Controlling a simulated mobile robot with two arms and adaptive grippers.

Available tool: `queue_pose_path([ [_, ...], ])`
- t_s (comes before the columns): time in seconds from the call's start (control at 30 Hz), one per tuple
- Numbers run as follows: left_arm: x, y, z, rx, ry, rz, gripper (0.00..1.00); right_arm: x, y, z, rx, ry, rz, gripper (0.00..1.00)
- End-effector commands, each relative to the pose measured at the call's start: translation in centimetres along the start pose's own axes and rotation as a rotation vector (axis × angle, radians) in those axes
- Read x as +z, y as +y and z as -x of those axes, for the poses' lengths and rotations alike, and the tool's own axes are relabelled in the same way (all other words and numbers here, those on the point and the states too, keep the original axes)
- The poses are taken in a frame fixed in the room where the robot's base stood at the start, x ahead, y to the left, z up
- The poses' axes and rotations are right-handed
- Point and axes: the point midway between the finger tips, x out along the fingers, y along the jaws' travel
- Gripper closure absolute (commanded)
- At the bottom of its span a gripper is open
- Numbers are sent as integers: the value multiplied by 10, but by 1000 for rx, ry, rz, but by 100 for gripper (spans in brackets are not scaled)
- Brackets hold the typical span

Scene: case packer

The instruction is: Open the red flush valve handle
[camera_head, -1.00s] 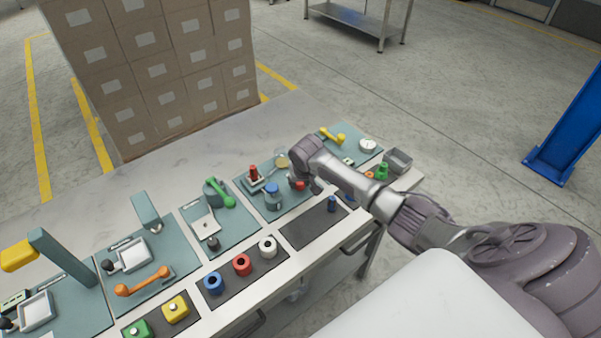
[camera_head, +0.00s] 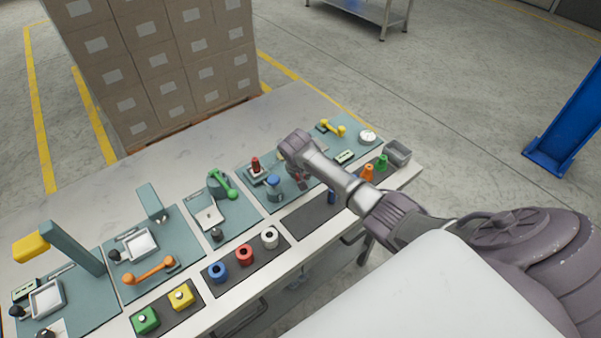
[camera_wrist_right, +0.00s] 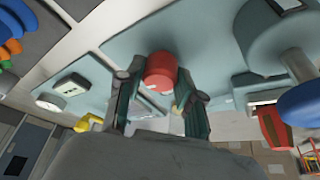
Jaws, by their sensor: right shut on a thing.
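The red handle (camera_wrist_right: 161,70), a short rounded red cylinder, sits between the two fingers of my right gripper (camera_wrist_right: 160,84) in the right wrist view. The gripper is shut on it. In the head view my right gripper (camera_head: 298,170) reaches down over the teal valve panel, and a bit of red shows beside it. My wrist hides most of the handle and its mount there. A blue-topped part (camera_head: 273,182) stands just left of the gripper. My left gripper is not in view.
A red-topped part (camera_head: 256,164) stands left of the gripper. A yellow handle (camera_head: 330,127) and white gauge (camera_head: 368,136) lie beyond. Orange and green cones (camera_head: 367,173) and a grey bin (camera_head: 398,152) stand to the right. The bench's back strip is clear.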

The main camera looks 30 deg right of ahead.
Motion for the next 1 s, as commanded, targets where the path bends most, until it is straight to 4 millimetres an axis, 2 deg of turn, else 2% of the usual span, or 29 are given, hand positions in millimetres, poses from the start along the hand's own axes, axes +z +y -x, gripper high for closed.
queue_pose_path([
  [0.13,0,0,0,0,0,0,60,-2,0,1,-2,4,-2,98],
  [0.17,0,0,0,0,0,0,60,-2,0,1,-2,4,-2,60],
  [0.3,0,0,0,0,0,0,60,-2,0,1,-2,3,-1,39],
  [0.67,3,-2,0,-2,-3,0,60,0,0,3,-1,1,1,39],
  [0.87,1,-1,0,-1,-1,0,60,-1,0,28,-4,3,2,39],
  [1.0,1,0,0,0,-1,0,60,-1,-1,58,-6,4,1,39],
])
